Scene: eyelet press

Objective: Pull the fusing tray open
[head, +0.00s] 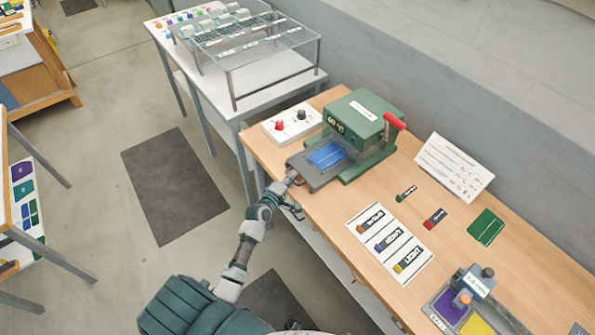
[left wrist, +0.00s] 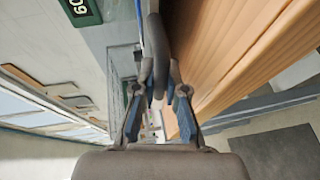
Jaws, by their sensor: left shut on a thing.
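The green press (head: 362,110) stands at the back left of the wooden bench, with a red-handled lever (head: 394,121) on its right side. Its grey fusing tray (head: 318,180) sticks out at the front, with a blue pad (head: 327,155) showing on it. My left gripper (head: 291,179) is at the tray's front edge, over the bench edge. In the left wrist view my left gripper (left wrist: 159,92) has its fingers on both sides of a dark grey handle bar (left wrist: 155,45) and is shut on it. My right gripper is not in view.
A white box with red and black knobs (head: 291,123) sits left of the press. A label sheet (head: 390,243), small tags, a green pad (head: 486,227) and a sign (head: 453,166) lie or stand to the right.

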